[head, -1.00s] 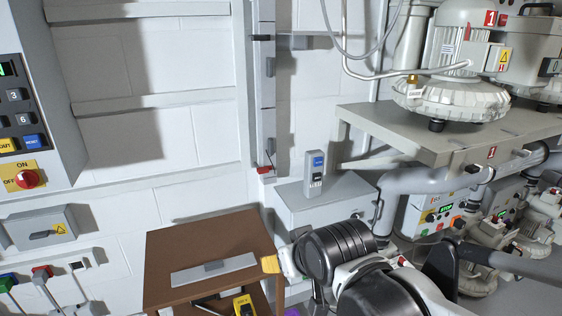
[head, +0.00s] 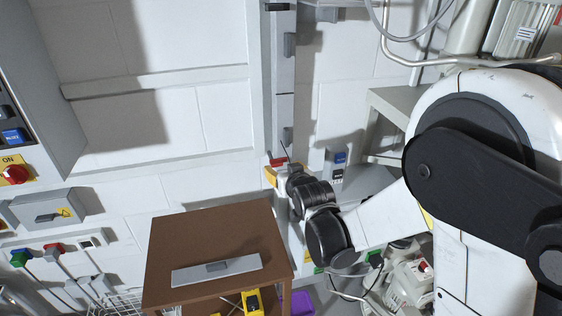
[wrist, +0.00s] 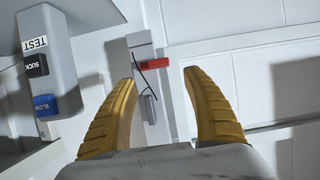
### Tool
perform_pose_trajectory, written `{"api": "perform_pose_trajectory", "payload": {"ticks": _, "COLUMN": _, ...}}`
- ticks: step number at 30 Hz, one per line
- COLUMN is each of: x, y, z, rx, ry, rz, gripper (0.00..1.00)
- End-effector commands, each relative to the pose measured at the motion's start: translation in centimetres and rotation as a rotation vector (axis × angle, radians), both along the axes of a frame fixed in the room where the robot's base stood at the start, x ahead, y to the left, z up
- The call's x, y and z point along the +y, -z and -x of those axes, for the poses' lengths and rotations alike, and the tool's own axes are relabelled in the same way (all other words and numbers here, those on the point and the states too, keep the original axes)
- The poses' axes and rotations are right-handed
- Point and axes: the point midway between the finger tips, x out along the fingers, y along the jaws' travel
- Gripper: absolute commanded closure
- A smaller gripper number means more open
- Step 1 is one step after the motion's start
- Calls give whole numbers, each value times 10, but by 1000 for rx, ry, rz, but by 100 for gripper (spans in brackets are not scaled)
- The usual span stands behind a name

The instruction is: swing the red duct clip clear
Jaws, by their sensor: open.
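The red duct clip (head: 277,161) sits low on the narrow vertical grey duct (head: 284,95) on the wall. In the wrist view the red clip (wrist: 152,65) lies crosswise on the duct, with a thin dark cord curving beside it. My gripper (wrist: 160,77) is open, its two yellow fingers on either side of the clip in the picture. I cannot tell whether they touch it. In the head view my gripper (head: 271,175) is at the clip, and its fingers are partly hidden by my wrist.
A grey clip (wrist: 149,108) is on the duct near the red one. A box with TEST, SUCK and BLOW labels (wrist: 50,60) stands close by. A brown table (head: 215,235) with a grey plate (head: 217,270) stands below. Wall switches (head: 45,207) are at the left.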

Motion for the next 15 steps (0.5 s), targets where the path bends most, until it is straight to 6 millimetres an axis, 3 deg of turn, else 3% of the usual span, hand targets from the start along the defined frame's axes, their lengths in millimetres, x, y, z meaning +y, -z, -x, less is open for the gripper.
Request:
{"api": "perform_pose_trajectory", "payload": {"ticks": 7, "x": 12, "y": 22, "z": -45, "rx": 1, "ry": 1, "rz": 1, "gripper": 41}}
{"api": "perform_pose_trajectory", "payload": {"ticks": 15, "x": 19, "y": 29, "z": -67, "rx": 1, "ry": 1, "rz": 1, "gripper": 41}}
